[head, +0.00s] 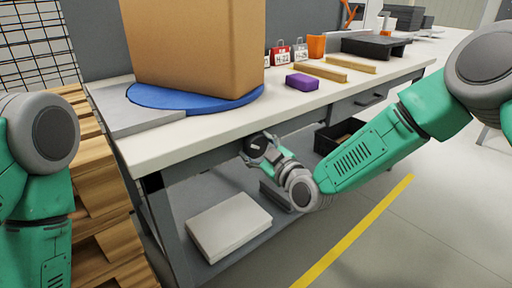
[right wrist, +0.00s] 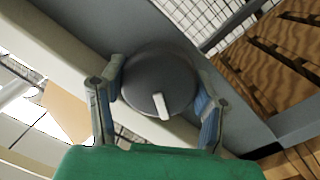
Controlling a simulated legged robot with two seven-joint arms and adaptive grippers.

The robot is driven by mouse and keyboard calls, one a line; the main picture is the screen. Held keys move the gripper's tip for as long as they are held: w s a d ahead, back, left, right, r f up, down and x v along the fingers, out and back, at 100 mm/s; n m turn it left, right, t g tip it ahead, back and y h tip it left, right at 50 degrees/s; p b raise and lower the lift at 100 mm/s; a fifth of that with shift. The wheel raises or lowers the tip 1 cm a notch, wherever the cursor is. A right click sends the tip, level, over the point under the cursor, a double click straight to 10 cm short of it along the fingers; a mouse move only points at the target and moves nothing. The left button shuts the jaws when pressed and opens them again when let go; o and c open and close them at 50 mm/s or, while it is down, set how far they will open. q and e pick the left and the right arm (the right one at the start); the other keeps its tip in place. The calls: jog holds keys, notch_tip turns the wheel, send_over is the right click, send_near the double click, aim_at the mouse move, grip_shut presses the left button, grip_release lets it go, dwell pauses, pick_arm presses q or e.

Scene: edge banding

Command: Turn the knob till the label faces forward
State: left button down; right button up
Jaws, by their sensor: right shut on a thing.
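A round dark grey knob (right wrist: 150,80) with a white pointer mark sits on the front edge of the workbench. In the right wrist view the mark reaches from near the middle of the knob towards its lower rim. My right gripper (right wrist: 158,98) has a finger on each side of the knob and is shut on it. In the head view the right gripper (head: 262,150) is at the bench's front rail, with the dark knob partly hidden between its fingers. A large cardboard box (head: 195,45) stands on a blue round turntable (head: 165,98) above. My left gripper is not in view.
The workbench (head: 190,140) carries a purple block (head: 302,82), wooden strips (head: 320,72), red and white tags and an orange cup (head: 316,46). Below are white boards (head: 228,225) and a black bin (head: 325,140). Wooden pallets (head: 100,200) stand at the left.

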jog(key=m+p, duration=0.1)
jog(key=m, duration=0.2)
jog(key=shift+s+p, duration=0.1)
jog(key=shift+p, duration=0.2)
jog(key=m+p, duration=0.1)
jog(key=m, duration=0.1)
jog(key=shift+f+m+g, duration=0.1)
jog(key=shift+m+g, duration=0.2)
jog(key=shift+g, duration=0.1)
jog(key=shift+m+p, duration=0.3)
jog(key=shift+m, duration=0.9)
jog(key=shift+f+m+g, duration=0.1)
jog(key=shift+m+g, duration=0.3)
jog(key=shift+m, duration=0.8)
jog(key=o, duration=0.9)
